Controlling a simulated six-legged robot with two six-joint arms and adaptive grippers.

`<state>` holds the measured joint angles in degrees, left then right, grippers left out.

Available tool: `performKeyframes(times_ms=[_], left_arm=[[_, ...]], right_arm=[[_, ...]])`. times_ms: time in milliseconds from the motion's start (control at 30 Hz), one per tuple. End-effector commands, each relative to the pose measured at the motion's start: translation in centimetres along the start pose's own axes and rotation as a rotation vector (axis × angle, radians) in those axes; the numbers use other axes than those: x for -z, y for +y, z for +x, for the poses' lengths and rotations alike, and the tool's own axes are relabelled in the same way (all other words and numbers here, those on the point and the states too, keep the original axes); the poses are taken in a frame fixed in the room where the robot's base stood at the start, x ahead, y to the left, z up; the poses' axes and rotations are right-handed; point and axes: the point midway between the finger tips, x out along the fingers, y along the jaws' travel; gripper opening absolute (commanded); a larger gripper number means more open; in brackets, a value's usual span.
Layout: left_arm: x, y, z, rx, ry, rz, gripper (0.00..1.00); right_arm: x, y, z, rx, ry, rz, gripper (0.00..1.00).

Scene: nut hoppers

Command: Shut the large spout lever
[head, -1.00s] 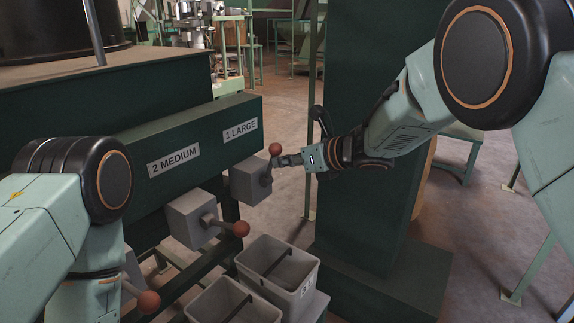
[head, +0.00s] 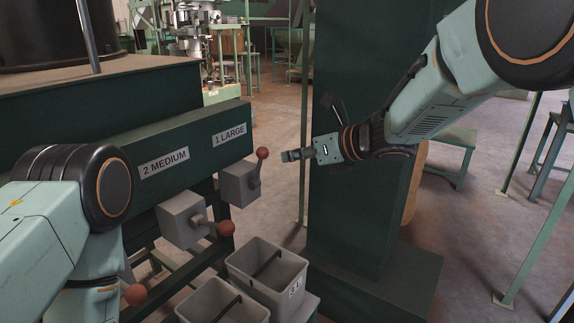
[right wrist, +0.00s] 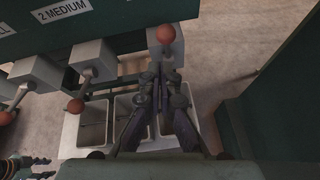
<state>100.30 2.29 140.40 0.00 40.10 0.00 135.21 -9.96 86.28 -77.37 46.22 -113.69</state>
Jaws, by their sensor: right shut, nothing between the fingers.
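The large spout lever (head: 256,172) is on the grey spout box below the "1 LARGE" label (head: 229,134). It points up, with its red ball knob (head: 262,153) at the top. In the right wrist view the knob (right wrist: 165,34) shows beyond my fingertips. My right gripper (head: 285,156) is shut and empty, to the right of the knob with a gap between them. Its dark fingers also show in the right wrist view (right wrist: 165,72).
The medium spout lever (head: 212,223) sticks out sideways to the right, with a red knob. Another red knob (head: 135,294) is at the lower left. Grey bins (head: 284,260) stand below the spouts. A dark green column (head: 362,220) stands behind my right gripper.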

Motion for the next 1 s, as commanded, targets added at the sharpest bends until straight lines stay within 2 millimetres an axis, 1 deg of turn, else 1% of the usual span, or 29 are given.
performKeyframes(times_ms=[33,100,233,600,700,767,867,967,1000], left_arm=[[0.0,0.0,-0.3,0.0,0.0,0.0,0.4],[0.0,0.0,-0.4,0.0,0.0,0.0,0.4],[0.0,0.0,-0.6,0.0,0.0,0.0,0.4],[0.0,0.0,-0.5,0.0,0.0,0.0,0.4],[0.0,0.0,-0.5,0.0,0.0,0.0,0.4],[0.0,0.0,-0.5,0.0,0.0,0.0,0.4],[0.0,0.0,-0.6,0.0,0.0,0.0,0.4],[0.0,0.0,-0.6,0.0,0.0,0.0,0.4],[0.0,0.0,-0.6,0.0,0.0,0.0,0.4]], right_arm=[[-0.6,0.1,-0.8,0.001,-0.001,0.001,0.0],[-1.0,0.1,-1.5,0.001,-0.002,0.002,0.0],[-1.4,0.3,-2.4,0.0,0.0,0.002,0.0],[-1.4,0.3,-2.8,0.0,0.0,0.002,0.0],[-1.4,0.3,-2.8,0.0,0.0,0.034,0.0],[-1.4,0.3,-2.8,0.002,0.0,0.094,0.0],[-1.6,-0.1,-2.8,0.018,-0.025,0.299,0.0],[-0.8,-0.7,-3.0,0.045,-0.066,0.614,0.0],[-0.2,-1.0,-3.1,0.058,-0.085,0.749,0.0]])
